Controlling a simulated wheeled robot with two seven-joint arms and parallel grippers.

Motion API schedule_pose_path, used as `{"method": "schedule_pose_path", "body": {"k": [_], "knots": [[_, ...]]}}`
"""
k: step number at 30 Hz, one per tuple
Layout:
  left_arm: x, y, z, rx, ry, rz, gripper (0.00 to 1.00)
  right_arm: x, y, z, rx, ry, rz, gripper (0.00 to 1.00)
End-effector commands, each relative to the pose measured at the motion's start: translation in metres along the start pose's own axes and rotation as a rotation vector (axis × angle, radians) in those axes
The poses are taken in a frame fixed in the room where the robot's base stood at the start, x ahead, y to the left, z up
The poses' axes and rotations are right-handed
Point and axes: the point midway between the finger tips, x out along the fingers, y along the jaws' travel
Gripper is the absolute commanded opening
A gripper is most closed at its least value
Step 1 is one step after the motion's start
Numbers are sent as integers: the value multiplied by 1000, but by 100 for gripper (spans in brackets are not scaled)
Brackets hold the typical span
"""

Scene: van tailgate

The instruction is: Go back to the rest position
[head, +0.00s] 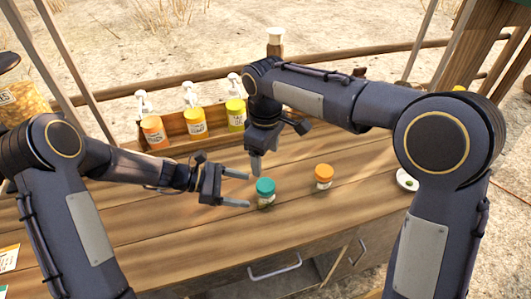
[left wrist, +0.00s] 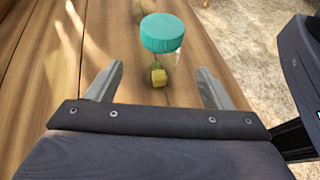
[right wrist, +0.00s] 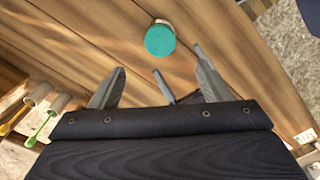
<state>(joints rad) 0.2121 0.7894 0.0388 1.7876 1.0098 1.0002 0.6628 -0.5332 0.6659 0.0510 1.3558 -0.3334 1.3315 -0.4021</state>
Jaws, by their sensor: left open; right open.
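A small jar with a teal lid (head: 265,186) stands upright on the wooden counter (head: 190,235). My left gripper (head: 247,190) is open and empty, with its fingertips just left of this jar. In the left wrist view the teal lid (left wrist: 163,33) is beyond the fingers, with a yellow piece (left wrist: 158,77) showing below it. My right gripper (head: 256,168) is open, points down, and is just behind and left of the jar. In the right wrist view the teal lid (right wrist: 160,40) is ahead of its fingers, and a finger of my left gripper shows between them.
An orange-lidded jar (head: 323,172) stands to the right. A wooden rack (head: 178,132) with several pump bottles (head: 195,122) is at the back. My two grippers are very close together. The counter's front left is clear.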

Motion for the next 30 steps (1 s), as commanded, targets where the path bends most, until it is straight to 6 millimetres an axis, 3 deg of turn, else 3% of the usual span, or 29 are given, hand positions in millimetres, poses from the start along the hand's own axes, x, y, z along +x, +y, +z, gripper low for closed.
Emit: {"method": "schedule_pose_path", "body": {"k": [10, 14, 17, 22, 30], "knots": [[0, 0, 1, 4, 1, 1, 74, -1, 0, 1, 2, 1, 0, 71], [-13, -7, 14, 83, 33, -3, 74, -10, 4, 19, 50, 29, -3, 71], [-37, -23, 36, 240, 98, -14, 74, -26, 9, 54, 149, 82, -13, 71], [-85, -72, 72, 607, 272, -53, 74, -47, 1, 136, 392, 206, -35, 71], [-146, -158, 92, 1159, 593, -135, 74, -45, -49, 241, 797, 414, -60, 71]]}}
